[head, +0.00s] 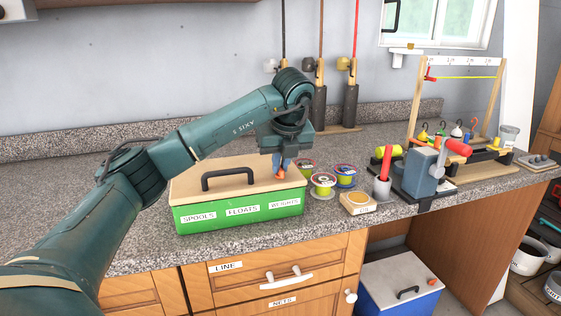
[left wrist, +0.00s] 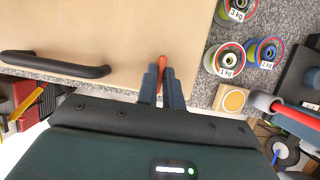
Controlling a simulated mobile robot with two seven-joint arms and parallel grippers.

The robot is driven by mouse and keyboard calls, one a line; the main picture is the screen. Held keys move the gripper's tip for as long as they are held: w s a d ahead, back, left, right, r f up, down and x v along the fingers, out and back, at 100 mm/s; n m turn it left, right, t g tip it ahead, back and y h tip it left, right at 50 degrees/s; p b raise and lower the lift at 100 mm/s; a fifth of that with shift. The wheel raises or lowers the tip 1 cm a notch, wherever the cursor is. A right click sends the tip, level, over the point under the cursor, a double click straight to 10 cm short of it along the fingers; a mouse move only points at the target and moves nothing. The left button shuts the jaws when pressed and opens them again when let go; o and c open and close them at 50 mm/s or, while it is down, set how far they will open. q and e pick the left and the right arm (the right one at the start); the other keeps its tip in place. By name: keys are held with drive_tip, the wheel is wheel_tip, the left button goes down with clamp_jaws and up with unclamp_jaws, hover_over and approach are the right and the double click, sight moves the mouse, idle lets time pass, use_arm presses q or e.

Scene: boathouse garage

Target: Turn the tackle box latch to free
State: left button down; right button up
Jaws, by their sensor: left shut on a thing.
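The green tackle box (head: 240,215) with a tan lid and black handle (head: 228,178) stands on the granite counter, lid down. Its front has labels SPOOLS, FLOATS and WEIGHTS. A small orange latch (head: 279,174) sits at the right end of the lid near the front edge; it also shows in the left wrist view (left wrist: 163,62). My left gripper (head: 283,165) reaches down over that end and is shut on the orange latch, its fingers on either side of it in the left wrist view. The fingers hide part of the latch. My right gripper is not in view.
Line spools (head: 323,184) and a small wooden block with a yellow disc (head: 357,202) stand right of the box. Further right are a blue-grey vise (head: 420,172) and a wooden rack (head: 497,105). Rods stand at the wall. Counter left of the box is partly behind my arm.

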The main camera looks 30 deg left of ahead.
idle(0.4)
use_arm(q)
drive_tip(key=c, duration=1.5)
unclamp_jaws()
drive_tip(key=shift+c, duration=0.2)
drive_tip(key=p+v, duration=0.2)
drive_tip(key=v, duration=1.1)
drive_tip(key=shift+r, duration=0.1)
